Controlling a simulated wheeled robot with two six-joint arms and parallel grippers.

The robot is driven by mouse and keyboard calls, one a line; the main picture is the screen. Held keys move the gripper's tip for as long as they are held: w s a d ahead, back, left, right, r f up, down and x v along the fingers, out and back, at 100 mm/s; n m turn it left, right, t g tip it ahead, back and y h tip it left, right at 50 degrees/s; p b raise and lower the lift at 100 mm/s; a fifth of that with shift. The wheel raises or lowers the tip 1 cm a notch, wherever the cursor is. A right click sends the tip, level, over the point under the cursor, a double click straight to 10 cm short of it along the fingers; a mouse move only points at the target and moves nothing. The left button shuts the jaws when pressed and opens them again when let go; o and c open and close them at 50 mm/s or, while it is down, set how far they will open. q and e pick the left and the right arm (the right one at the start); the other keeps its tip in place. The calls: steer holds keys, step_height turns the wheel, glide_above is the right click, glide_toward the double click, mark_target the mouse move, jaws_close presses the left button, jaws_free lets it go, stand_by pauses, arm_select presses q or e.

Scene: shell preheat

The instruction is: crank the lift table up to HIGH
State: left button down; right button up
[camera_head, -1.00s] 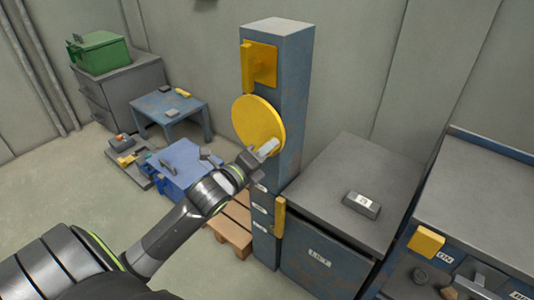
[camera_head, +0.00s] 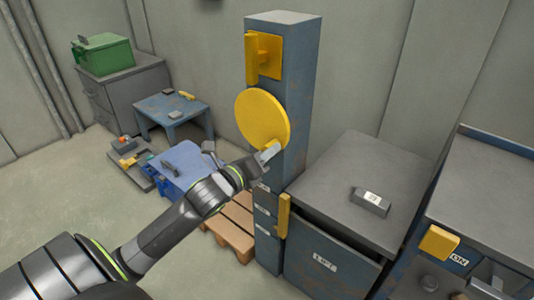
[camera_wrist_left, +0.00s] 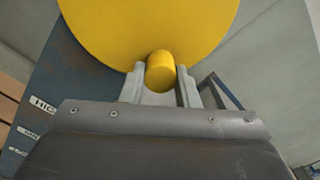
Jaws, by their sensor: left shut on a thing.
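The yellow crank disc (camera_head: 262,118) is on the blue-grey column (camera_head: 286,60) in the middle of the head view. My left gripper (camera_head: 268,153) is at the disc's lower right edge. In the left wrist view, my left gripper (camera_wrist_left: 161,82) is shut on the yellow crank knob (camera_wrist_left: 160,70), which sticks out from the disc's lower part. A label on the column reads HIG (camera_wrist_left: 44,104), with its end hidden. The lift table (camera_head: 345,185), marked LIFT, has a grey top and stands right of the column. A yellow pointer (camera_head: 284,215) sits at the column's side. My right gripper is not seen.
A grey block with a white label (camera_head: 370,201) lies on the lift table. A workbench (camera_head: 490,190) with a yellow block is at right. A wooden pallet (camera_head: 230,225), blue bin (camera_head: 182,162), small blue table (camera_head: 172,108) and green box (camera_head: 102,55) are at left.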

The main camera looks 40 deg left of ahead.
arm_select(q)
steer(key=shift+f, duration=0.2)
steer(key=c, duration=1.1)
jaws_free()
steer(key=shift+r, duration=0.1)
steer(key=shift+s, duration=0.1)
steer(key=s+a+p, duration=0.1)
steer(key=s+p, duration=0.3)
steer(key=s, duration=1.3)
steer(key=shift+a, duration=0.15)
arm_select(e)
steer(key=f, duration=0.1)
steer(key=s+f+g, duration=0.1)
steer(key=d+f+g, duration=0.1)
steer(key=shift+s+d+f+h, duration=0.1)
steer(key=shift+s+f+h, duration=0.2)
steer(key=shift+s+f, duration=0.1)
arm_select(q)
steer(key=shift+s, duration=0.1)
